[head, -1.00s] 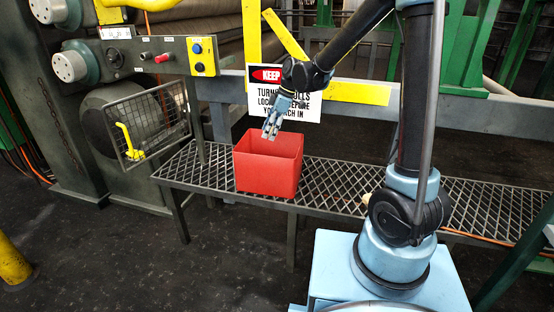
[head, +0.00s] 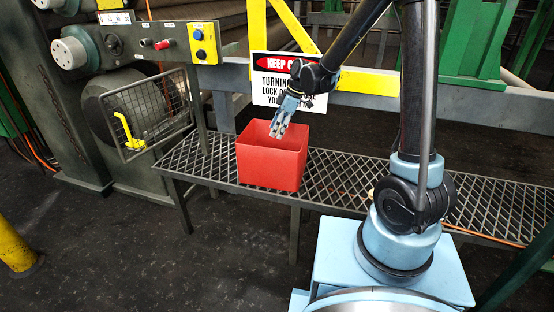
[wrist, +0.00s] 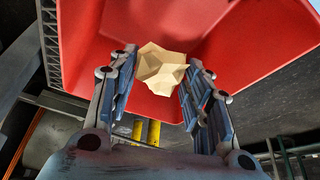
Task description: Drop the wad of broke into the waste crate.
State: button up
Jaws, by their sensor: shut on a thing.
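The red waste crate (head: 270,168) stands upright on the mesh bench in the head view. In the wrist view its red wall (wrist: 80,45) and inside fill the top of the picture. My gripper (head: 277,131) points down at the crate's opening, its tips at about the rim in the picture. In the wrist view the tan crumpled wad of broke (wrist: 161,68) sits between the two fingers of my gripper (wrist: 158,85), which are shut on it.
The mesh bench (head: 345,183) runs left to right under the crate, with free room to the crate's right. A wire guard (head: 150,115) with a yellow handle stands to the left. A rail with a warning sign (head: 275,90) is behind.

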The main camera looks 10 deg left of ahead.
jog(key=shift+f, duration=0.3)
jog(key=o, duration=1)
jog(key=shift+s, duration=0.1)
jog(key=shift+c, duration=0.2)
jog(key=shift+r, duration=0.1)
jog(key=v, duration=1.1)
jog(key=shift+r, duration=0.35)
jog(key=shift+d, duration=0.15)
